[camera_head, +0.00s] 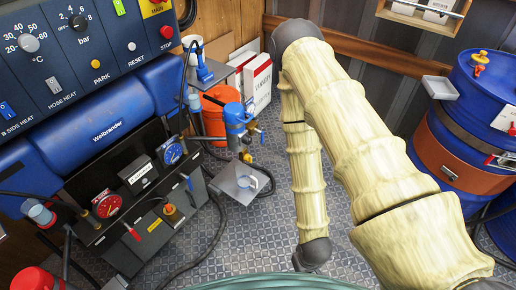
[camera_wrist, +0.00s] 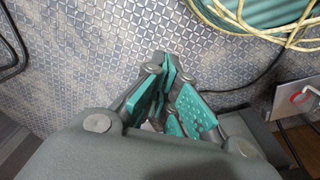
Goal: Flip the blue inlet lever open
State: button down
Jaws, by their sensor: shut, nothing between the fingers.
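A red lever (camera_head: 131,231) sits further left on the same panel, near the red-faced gauge (camera_head: 107,204). My gripper (camera_wrist: 168,70) shows in the wrist view with its teal-padded fingers shut and empty, over the patterned metal floor. The gripper is not visible in the head view. The blue lever cannot be made out in the wrist view.
Black hoses cross the floor. Blue barrels (camera_head: 478,100) stand at far right. Coiled teal hose (camera_wrist: 262,12) lies at the wrist view's top right.

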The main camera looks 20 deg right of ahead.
jog(key=w+d+f+n+t+h+b, duration=0.1)
jog(key=w+f+n+t+b, duration=0.45)
jog(key=w, duration=0.75)
jog(key=w+d+f+n+t+b, duration=0.1)
jog(key=w+f+n+t+b, duration=0.1)
jog(key=w+f+b, duration=0.65)
jog(key=w+r+n+t+b, duration=0.2)
jog(key=w+b, duration=0.4)
jog(key=w, duration=0.4)
jog(key=w+r+n+t+b, duration=0.3)
jog(key=w+b, duration=0.3)
jog(key=w, duration=0.4)
jog(key=w+r+n+t+h+b, duration=0.1)
jog(key=w+r+n+t+b, duration=0.2)
jog(key=w+b, duration=0.3)
jog(key=shift+w+n+t+b, duration=0.35)
jog(key=shift+w+n+t, duration=0.35)
jog(key=shift+w, duration=1.65)
jog(key=shift+w, duration=0.15)
jog(key=w+d+b, duration=0.1)
jog(key=w+b, duration=0.2)
jog(key=w, duration=0.6)
jog(key=shift+w+b, duration=0.3)
jog(key=shift+w, duration=0.05)
